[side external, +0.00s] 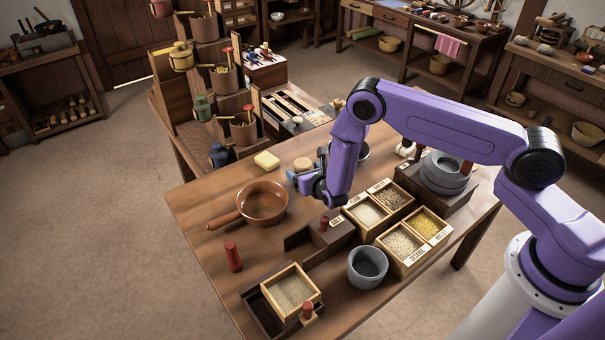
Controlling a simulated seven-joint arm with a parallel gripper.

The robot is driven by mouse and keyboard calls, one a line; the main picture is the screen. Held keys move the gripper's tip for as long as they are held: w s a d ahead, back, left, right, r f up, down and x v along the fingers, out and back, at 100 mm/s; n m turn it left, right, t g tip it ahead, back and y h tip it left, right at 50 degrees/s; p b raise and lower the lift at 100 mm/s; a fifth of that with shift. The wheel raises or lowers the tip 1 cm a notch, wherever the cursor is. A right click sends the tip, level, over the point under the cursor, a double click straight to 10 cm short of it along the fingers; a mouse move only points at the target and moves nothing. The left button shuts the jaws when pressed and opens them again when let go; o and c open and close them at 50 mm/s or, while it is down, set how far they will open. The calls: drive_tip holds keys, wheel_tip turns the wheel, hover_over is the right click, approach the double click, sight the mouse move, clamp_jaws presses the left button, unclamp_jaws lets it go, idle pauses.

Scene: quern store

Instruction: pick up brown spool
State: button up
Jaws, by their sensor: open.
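A small reddish-brown upright piece (233,257), narrower at its middle like a spool, stands alone on the near left of the wooden table (205,285). It is the closest match I see to the brown spool, but its colour leans to red. My gripper (320,195) is open, low over the middle of the table, to the right of and beyond that piece and well apart from it. Its fingers are small and dark here. A blue object (297,177) and a tan round piece (303,164) are just left of my gripper; contact with them is unclear.
A brown pan (263,201) lies between the reddish-brown piece and my gripper. Divided grain boxes (409,261), a grey cup (367,268), a stone quern (445,172) and a grain tray (291,288) crowd the right and front.

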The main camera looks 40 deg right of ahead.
drive_tip(key=shift+x, duration=1)
drive_tip(key=c, duration=1.2)
drive_tip(key=shift+o, duration=0.2)
drive_tip(key=shift+r, duration=0.15)
